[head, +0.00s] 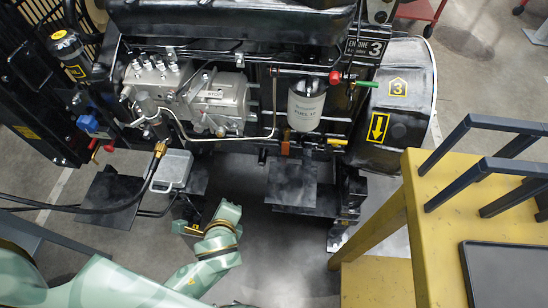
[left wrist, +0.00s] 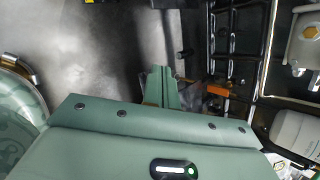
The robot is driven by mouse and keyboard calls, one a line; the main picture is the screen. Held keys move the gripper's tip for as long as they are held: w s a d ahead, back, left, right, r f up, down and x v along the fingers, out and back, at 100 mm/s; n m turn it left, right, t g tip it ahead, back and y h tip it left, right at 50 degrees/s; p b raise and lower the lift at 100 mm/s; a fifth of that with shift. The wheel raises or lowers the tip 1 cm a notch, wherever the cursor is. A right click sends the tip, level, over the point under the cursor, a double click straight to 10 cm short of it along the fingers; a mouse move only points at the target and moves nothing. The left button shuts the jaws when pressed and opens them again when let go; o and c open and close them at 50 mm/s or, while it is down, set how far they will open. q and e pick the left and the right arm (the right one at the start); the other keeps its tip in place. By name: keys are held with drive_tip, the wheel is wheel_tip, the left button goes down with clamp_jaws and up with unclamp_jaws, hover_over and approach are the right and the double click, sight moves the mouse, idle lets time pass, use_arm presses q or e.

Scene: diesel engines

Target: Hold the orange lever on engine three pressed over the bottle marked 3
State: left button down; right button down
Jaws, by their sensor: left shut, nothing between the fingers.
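Engine three (head: 215,95) carries an "ENGINE 3" sign (head: 367,48) and a yellow 3 label on its right side. The small orange lever (head: 285,145) hangs low on the engine, beside and below the white fuel filter (head: 306,105). The lever also shows in the left wrist view (left wrist: 218,90), right of my left gripper (left wrist: 161,76). That gripper is shut and empty, with a visible gap to the lever. In the head view my left arm reaches in low, left of the lever; its fingertips cannot be made out. I cannot make out a bottle marked 3. My right gripper is not in view.
A dark flat plate (head: 292,185) sits just below the lever. A grey metal box (head: 172,170) and a hanging black hose (head: 140,195) are on the left. A yellow cart (head: 380,250) with dark rails stands at the right. Bare floor shows between arm and cart.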

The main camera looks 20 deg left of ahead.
sight(285, 154)
use_arm(q)
drive_tip(key=w+d+m+t, duration=0.1)
drive_tip(key=w+d+m, duration=0.2)
drive_tip(key=m, duration=0.1)
drive_tip(key=w+d+f+m+t+h, duration=0.1)
drive_tip(key=w+d+m+t, duration=0.1)
drive_tip(key=w+d+m, duration=0.2)
drive_tip(key=w+d+m+t+h, duration=0.1)
drive_tip(key=w+d+m, duration=0.2)
drive_tip(key=w+m, duration=0.1)
drive_tip(key=shift+d+f+m, duration=0.35)
drive_tip(key=shift+d+m, duration=0.05)
drive_tip(key=shift+m, duration=0.5)
drive_tip(key=shift+w+d+m+t, duration=0.2)
drive_tip(key=shift+d+m+t, duration=0.1)
drive_tip(key=shift+m, duration=0.1)
drive_tip(key=shift+a, duration=0.1)
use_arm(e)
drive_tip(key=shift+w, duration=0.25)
use_arm(q)
drive_tip(key=shift+f, duration=0.1)
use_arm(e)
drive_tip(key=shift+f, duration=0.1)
